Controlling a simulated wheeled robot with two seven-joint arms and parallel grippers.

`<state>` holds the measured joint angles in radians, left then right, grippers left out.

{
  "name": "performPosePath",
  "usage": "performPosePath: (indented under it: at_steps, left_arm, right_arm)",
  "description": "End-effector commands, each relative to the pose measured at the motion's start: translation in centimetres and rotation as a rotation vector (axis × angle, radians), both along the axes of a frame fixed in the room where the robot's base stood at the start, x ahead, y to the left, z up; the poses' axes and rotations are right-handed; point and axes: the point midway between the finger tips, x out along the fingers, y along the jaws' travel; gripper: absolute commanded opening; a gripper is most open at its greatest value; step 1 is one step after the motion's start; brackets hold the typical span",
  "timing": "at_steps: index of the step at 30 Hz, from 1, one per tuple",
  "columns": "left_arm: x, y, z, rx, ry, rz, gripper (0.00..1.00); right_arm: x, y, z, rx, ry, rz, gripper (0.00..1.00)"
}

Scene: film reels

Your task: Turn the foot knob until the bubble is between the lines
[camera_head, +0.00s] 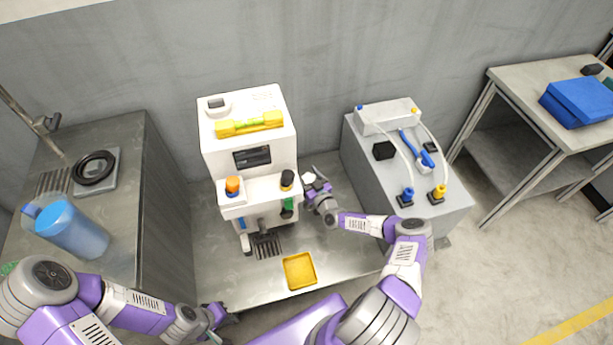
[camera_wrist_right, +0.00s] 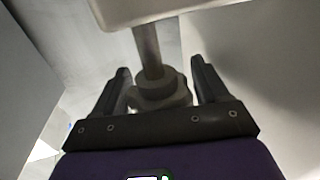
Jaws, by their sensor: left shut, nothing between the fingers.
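The white machine (camera_head: 250,165) stands on the metal bench. A yellow spirit level (camera_head: 249,124) with a green vial lies on its top; the bubble is too small to read against its lines. My right gripper (camera_head: 312,184) is at the machine's right side, low down. In the right wrist view, the grey foot knob (camera_wrist_right: 160,92) sits on a metal post under the machine's white underside. The fingers of my right gripper (camera_wrist_right: 162,85) are open on either side of the knob, with visible gaps. My left gripper (camera_head: 222,312) is shut and empty at the bench's front edge.
A yellow tray (camera_head: 299,271) lies on the bench before the machine. A blue jug (camera_head: 72,230) and a black ring (camera_head: 94,167) are on the left counter. A grey cabinet (camera_head: 420,215) with cables stands close on the right, beside my right arm.

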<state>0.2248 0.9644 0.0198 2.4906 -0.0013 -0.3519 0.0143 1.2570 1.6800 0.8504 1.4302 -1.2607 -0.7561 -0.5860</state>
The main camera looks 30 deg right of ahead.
Motion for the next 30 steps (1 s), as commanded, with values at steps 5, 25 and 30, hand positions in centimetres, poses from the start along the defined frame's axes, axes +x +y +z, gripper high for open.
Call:
performPosePath:
  at_steps: [5, 25, 30]
  left_arm:
    - [0.0, 0.0, 0.0, 0.000, 0.000, 0.000, 0.00]
    - [0.0, 0.0, 4.6, 0.000, 0.000, 0.000, 0.00]
    - [0.0, 0.0, 4.8, 0.000, 0.000, 0.000, 0.00]
  right_arm:
    - [0.0, 0.0, 0.0, 0.000, 0.000, 0.000, 0.46]
    - [0.0, -0.5, 0.2, 0.004, 0.002, -0.342, 0.33]
    - [-0.1, -0.8, 0.1, 0.001, 0.003, -0.394, 0.33]
